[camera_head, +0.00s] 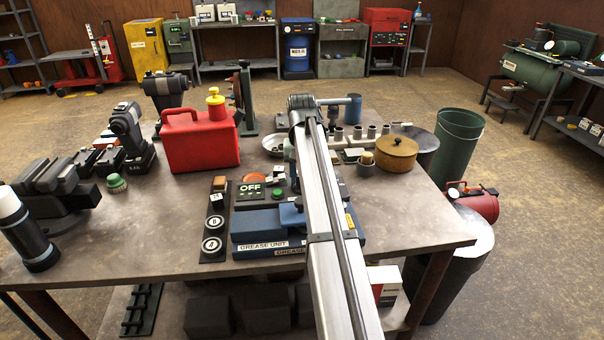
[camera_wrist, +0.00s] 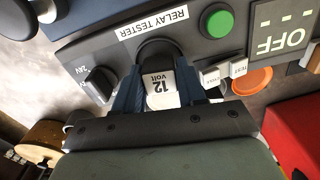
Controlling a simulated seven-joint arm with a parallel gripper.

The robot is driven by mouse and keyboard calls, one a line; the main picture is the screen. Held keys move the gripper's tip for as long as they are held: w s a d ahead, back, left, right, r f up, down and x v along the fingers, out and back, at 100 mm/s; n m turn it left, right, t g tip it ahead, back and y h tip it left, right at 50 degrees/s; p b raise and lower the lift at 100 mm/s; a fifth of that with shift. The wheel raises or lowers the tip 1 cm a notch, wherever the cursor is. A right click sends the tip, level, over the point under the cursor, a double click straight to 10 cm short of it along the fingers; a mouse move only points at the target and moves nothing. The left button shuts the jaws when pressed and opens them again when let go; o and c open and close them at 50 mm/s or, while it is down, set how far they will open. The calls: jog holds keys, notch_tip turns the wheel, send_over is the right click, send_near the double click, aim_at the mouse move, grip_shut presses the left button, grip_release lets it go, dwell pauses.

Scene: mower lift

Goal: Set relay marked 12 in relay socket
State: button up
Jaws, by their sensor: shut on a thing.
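In the wrist view my gripper (camera_wrist: 160,92) is shut on a white relay (camera_wrist: 161,86) marked "12 volt", which sits between its dark blue fingers. The relay is right at a round dark socket (camera_wrist: 158,48) on the grey relay tester (camera_wrist: 108,52). I cannot tell whether it is seated or just in front, since the fingers and relay cover most of the socket. The tester has a green button (camera_wrist: 217,24), a dark knob near "24V" (camera_wrist: 100,82) and a display reading OFF (camera_wrist: 283,30). In the head view the tester's OFF panel (camera_head: 251,191) shows; my arm hides the gripper.
Small white labelled blocks (camera_wrist: 214,75) are close beside the fingers. The bench's front left is fairly clear.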

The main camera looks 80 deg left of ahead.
jog(key=shift+f, duration=0.3)
jog(key=o, duration=0.8)
jog(key=shift+r, duration=0.1)
jog(key=shift+r, duration=5.4)
jog(key=shift+r, duration=0.2)
jog(key=shift+r, duration=1.1)
jog(key=shift+r, duration=0.35)
jog(key=shift+r, duration=1.45)
